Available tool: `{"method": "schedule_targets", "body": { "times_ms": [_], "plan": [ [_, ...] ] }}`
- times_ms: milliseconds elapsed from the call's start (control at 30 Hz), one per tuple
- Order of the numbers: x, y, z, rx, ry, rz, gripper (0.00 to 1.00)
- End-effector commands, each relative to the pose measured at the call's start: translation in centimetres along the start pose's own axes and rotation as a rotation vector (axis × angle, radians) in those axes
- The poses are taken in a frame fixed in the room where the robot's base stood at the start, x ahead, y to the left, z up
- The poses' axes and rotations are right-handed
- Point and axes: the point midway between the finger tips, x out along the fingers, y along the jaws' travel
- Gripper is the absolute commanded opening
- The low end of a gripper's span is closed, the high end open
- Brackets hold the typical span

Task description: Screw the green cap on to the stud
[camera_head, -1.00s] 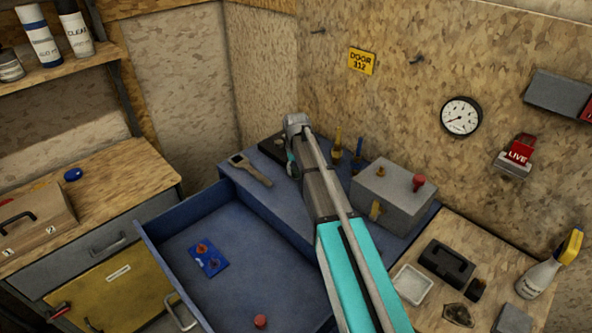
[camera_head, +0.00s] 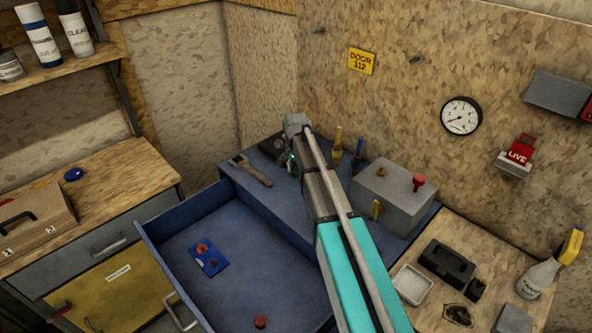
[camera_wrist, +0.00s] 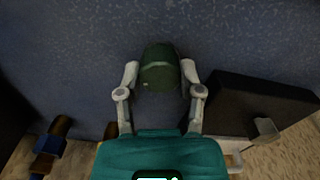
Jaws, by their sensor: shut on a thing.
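The green cap (camera_wrist: 160,72) is in the middle of the wrist view, a dark green rounded piece with a paler band across it. My gripper (camera_wrist: 159,78) is shut on it, one pale finger on each side. Behind it is the blue speckled bench surface. No stud shows in the wrist view; I cannot tell whether one is under the cap. In the head view my arm hides most of the gripper and the cap, over the blue bench top (camera_head: 229,167).
A black case (camera_wrist: 258,103) lies close to the right finger. A wrench (camera_head: 250,169) lies left of my arm. Upright tools (camera_head: 338,142) and a grey box (camera_head: 393,197) stand to its right. An open blue drawer (camera_head: 245,250) is in front.

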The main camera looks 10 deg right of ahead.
Motion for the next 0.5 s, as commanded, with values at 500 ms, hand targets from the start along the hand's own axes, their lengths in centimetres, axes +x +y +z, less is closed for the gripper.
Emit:
{"method": "schedule_targets", "body": {
  "times_ms": [500],
  "plan": [
    [0.00,-0.01,0.01,0.404,0.000,0.000,0.00]
  ]
}}
